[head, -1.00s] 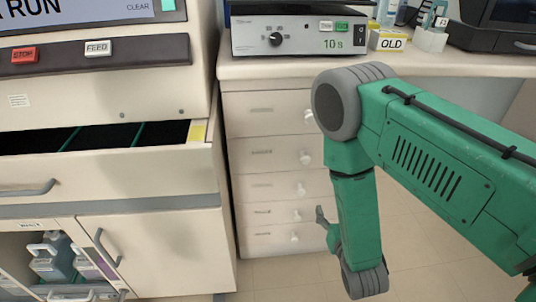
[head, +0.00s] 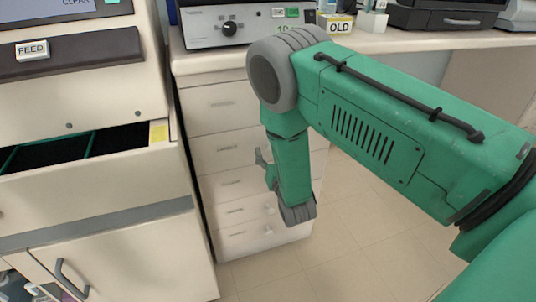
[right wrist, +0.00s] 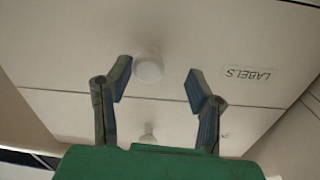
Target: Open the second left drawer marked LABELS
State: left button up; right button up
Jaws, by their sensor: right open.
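The pale drawer stack (head: 222,125) stands under the counter, all its visible drawers shut. Its labels are too small to read in the head view. In the right wrist view, the drawer front marked LABELS (right wrist: 225,45) appears upside down, with a round white knob (right wrist: 149,68). My right gripper (right wrist: 160,68) is open, its two fingers on either side of that knob, with visible gaps to each finger. In the head view, my right gripper (head: 263,160) is partly hidden by its own green arm, which also covers upper knobs. My left gripper is not in view.
A grey control box (head: 235,27) and a yellow-white OLD box (head: 336,23) stand on the counter above. To the left is a machine cabinet with an open drawer (head: 80,150). The tiled floor (head: 350,225) right of the stack is clear.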

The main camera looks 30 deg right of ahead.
jog(key=shift+w+d+f, duration=0.2)
jog(key=shift+w+d, duration=0.4)
jog(key=shift+w, duration=0.15)
jog(key=shift+w+d+f, duration=0.15)
jog(key=shift+d, duration=0.45)
jog(key=shift+a, duration=0.15)
jog(key=shift+c, duration=0.5)
jog(key=shift+a+r, duration=0.2)
jog(key=shift+a, duration=0.25)
grip_shut()
